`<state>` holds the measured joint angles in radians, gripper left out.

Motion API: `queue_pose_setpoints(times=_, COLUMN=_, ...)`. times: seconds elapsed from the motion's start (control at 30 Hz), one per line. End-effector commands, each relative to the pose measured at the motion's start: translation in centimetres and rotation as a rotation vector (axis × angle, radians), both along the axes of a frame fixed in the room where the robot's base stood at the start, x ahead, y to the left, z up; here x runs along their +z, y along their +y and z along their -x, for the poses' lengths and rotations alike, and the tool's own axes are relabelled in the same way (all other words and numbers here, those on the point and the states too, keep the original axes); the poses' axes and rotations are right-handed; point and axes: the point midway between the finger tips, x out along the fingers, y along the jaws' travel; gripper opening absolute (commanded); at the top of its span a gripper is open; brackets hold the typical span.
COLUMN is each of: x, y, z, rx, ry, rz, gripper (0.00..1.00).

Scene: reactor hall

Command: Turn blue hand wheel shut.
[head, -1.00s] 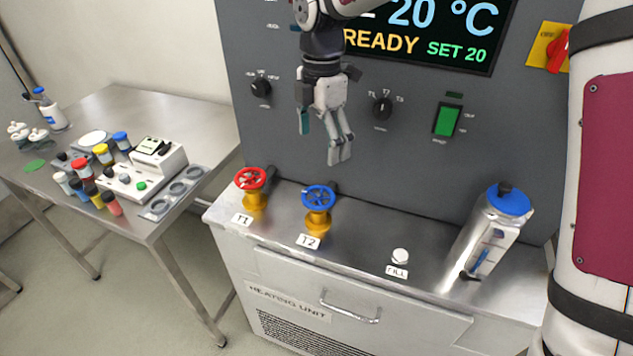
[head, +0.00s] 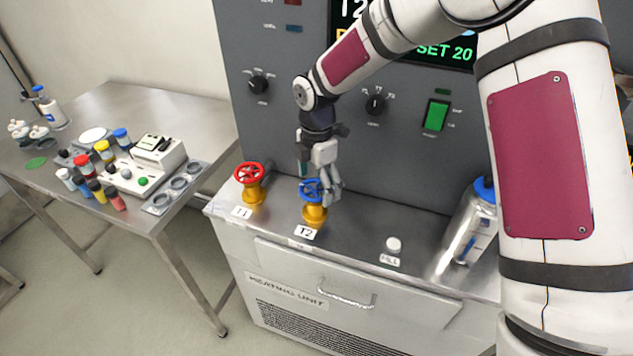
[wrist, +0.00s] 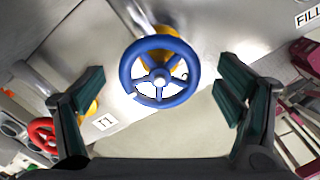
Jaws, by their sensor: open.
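The blue hand wheel (head: 309,190) sits on a yellow valve body (head: 315,214) behind the T2 label (head: 304,233), on the steel top of the heating unit. My gripper (head: 318,184) is over the wheel and hides part of it in the head view. In the wrist view the blue wheel (wrist: 159,72) lies between and a little beyond the two open fingers (wrist: 160,95). Its rim and spokes show whole there, with clear gaps to both fingers. The fingers hold nothing.
The red hand wheel (head: 249,174) on T1 stands close to the left; it also shows in the wrist view (wrist: 42,133). A white FILL cap (head: 393,244) and a blue-lidded metal bottle (head: 470,225) stand to the right. The control panel (head: 300,120) rises behind.

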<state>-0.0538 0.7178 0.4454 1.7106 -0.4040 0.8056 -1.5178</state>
Motion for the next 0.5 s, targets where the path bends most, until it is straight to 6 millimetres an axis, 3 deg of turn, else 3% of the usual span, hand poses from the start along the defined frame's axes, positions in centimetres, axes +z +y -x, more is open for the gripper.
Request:
queue_pose_setpoints(times=0.23, x=-0.08, y=0.01, z=-0.02, rx=0.000, ry=0.000, rz=0.000, gripper=0.86)
queue_pose_setpoints(times=0.43, x=-0.05, y=0.01, z=-0.02, rx=0.000, ry=0.000, rz=0.000, gripper=0.43)
queue_pose_setpoints(times=0.5, x=-0.05, y=0.01, z=-0.02, rx=0.000, ry=0.000, rz=0.000, gripper=0.38)
